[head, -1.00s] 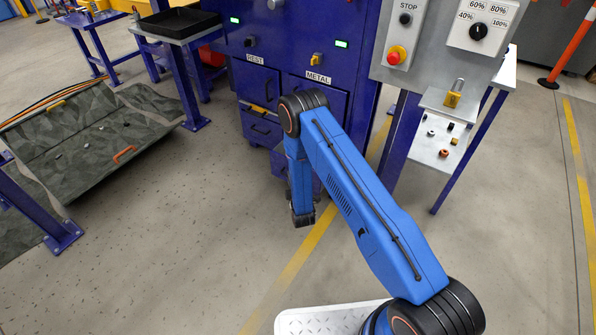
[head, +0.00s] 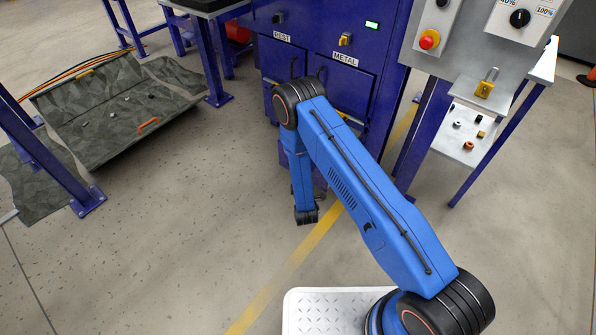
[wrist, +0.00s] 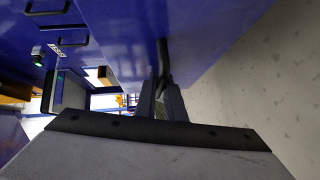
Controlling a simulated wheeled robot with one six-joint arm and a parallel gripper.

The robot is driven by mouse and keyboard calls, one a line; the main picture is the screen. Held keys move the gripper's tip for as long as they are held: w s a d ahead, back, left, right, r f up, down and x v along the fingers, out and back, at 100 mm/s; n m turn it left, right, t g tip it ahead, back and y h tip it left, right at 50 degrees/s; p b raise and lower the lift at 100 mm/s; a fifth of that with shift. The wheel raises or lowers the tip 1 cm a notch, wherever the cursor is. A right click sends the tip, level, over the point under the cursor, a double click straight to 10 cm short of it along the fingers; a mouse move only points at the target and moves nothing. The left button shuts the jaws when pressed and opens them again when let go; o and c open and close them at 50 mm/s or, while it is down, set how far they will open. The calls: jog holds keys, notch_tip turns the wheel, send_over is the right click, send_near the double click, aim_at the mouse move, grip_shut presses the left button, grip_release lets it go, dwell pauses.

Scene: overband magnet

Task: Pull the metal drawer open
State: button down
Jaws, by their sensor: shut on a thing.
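The blue cabinet carries a METAL label (head: 345,59) above a blue front (head: 350,88). My arm crosses in front of it and hides much of the drawers below, so I cannot tell how far the metal drawer is open. My gripper (head: 306,215) hangs low in front of the cabinet in the head view, its fingertips not clearly visible there. In the wrist view my gripper (wrist: 165,92) has its dark fingers closed together on a black handle bar (wrist: 163,50) beside a blue front panel (wrist: 205,40).
The REST label (head: 282,36) marks the section to the left. A grey control box (head: 445,45) and a small table with loose parts (head: 460,150) stand to the right. A dark mat with small objects (head: 85,150) lies left. The floor in front is open.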

jog(key=c, duration=2.1)
grip_release()
jog(key=shift+s, duration=0.1)
jog(key=v, duration=1.7)
jog(key=shift+s+d+f, duration=0.1)
jog(key=shift+s, duration=0.05)
